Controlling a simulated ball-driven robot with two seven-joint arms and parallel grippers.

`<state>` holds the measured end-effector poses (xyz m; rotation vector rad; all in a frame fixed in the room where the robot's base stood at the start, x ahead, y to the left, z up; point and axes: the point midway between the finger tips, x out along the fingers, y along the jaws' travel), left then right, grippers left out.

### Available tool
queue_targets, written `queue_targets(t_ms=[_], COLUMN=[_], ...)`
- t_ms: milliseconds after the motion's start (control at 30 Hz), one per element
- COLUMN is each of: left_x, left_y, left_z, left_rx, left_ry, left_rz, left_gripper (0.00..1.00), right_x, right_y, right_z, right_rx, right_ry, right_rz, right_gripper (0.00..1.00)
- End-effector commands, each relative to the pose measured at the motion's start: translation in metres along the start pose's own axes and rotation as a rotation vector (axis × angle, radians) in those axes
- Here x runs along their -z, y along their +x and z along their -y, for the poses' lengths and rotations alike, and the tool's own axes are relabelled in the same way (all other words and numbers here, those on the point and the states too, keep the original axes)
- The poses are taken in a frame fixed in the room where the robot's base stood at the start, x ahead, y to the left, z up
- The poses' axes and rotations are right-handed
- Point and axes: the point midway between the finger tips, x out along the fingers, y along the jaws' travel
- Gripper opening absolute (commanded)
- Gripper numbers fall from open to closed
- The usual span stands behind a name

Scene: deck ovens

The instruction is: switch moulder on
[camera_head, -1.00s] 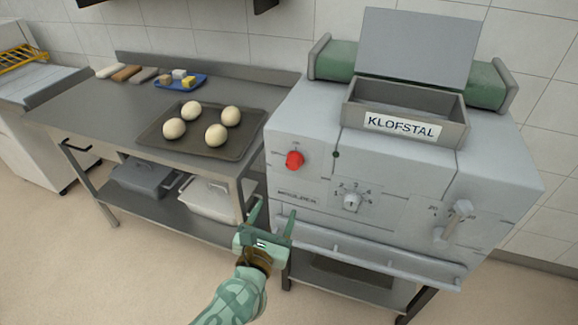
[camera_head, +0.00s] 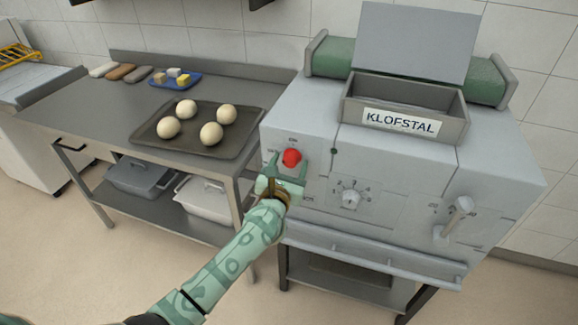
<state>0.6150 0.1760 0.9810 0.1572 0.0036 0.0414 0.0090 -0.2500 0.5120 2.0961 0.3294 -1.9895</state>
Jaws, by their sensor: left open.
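The moulder (camera_head: 400,175) is a grey machine labelled KLOFSTAL, with a green roller and an open hopper on top. Its red knob (camera_head: 291,157) sits at the upper left of the front panel. My left gripper (camera_head: 288,164) is at the knob, with its fingers open on either side of it. Whether the fingers touch the knob cannot be told. The gripper partly covers the panel below the knob. My right gripper is not in view.
A numbered dial (camera_head: 351,199) and a lever (camera_head: 457,218) are on the same panel, to the right. A steel table (camera_head: 75,115) stands to the left, bearing a dark tray (camera_head: 187,149) with several dough balls and a blue tray (camera_head: 163,84).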

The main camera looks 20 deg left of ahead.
Motion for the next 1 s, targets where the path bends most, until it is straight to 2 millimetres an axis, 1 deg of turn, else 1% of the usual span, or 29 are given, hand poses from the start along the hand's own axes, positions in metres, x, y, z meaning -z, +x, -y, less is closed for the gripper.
queue_targets(t_ms=[133, 167, 200, 300, 667, 867, 1000], left_x=[-0.0003, -0.0002, -0.0002, -0.0002, -0.0003, -0.0004, -0.0007], left_y=[-0.0002, -0.0002, -0.0003, -0.0004, -0.0005, -0.0005, -0.0006], left_z=[0.0001, 0.0001, 0.0001, 0.0001, 0.0, -0.0003, -0.0004], left_rx=[0.0, 0.0, 0.0, 0.0, 0.0, -0.001, -0.002], left_ry=[0.0, 0.0, 0.0, 0.0, 0.024, 0.113, 0.218], left_rz=[0.0, 0.0, 0.0, 0.0, 0.002, 0.008, 0.016], left_gripper=[0.59, 0.51, 0.4, 0.15, 0.15, 0.15, 0.15], right_x=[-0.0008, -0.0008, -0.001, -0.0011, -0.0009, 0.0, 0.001], right_y=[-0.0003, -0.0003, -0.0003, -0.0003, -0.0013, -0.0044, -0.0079], right_z=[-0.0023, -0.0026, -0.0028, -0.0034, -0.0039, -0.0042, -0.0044], right_rx=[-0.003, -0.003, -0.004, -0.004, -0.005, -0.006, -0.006], right_ry=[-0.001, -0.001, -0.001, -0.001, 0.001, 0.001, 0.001], right_rz=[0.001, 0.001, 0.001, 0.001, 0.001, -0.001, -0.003], right_gripper=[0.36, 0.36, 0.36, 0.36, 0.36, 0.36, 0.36])
